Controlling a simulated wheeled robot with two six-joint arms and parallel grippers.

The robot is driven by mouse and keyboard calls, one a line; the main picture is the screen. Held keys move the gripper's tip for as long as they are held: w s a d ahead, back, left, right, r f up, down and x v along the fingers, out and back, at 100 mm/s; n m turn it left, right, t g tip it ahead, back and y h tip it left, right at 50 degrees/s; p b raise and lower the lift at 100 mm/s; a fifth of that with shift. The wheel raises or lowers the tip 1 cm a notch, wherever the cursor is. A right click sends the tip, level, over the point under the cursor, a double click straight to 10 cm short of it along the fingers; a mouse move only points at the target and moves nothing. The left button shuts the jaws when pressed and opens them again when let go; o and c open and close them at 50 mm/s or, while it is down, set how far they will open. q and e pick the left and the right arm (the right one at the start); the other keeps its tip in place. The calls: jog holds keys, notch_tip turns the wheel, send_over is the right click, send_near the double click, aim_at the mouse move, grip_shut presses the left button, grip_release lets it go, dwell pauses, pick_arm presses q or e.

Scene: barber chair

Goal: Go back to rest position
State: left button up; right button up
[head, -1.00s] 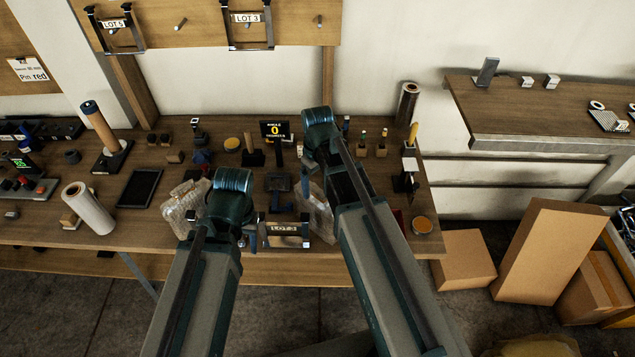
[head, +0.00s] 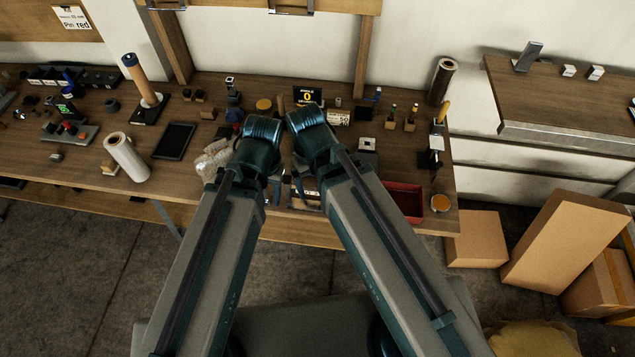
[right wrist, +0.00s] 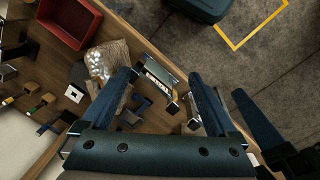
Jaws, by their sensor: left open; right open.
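My two arms reach forward over the wooden workbench in the head view, their dark teal joints side by side. My left gripper (head: 276,188) is mostly hidden below its arm; a blue finger shows near the bench's front edge. My right gripper (right wrist: 163,98) is open in the right wrist view, with its two dark blue fingers spread and nothing held between them. A metal frame with a white label (right wrist: 155,75) lies beyond the gap between these fingers. A further blue finger, likely my left gripper's, shows at the right of that view.
A clear crumpled bag (head: 214,160) lies beside my left arm. A red tray (head: 403,200) sits right of my right arm. A white roll (head: 126,157) and a black tablet (head: 174,141) are at left. Cardboard boxes (head: 562,240) stand on the floor at right.

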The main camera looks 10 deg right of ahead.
jog(key=shift+s+a, duration=0.35)
jog(key=shift+s, duration=0.35)
pick_arm(q)
jog(key=shift+f, duration=0.1)
notch_tip(320, 180, down, 8)
jog(key=b, duration=0.8)
pick_arm(e)
notch_tip(320, 180, down, 8)
jog(key=shift+s, duration=0.1)
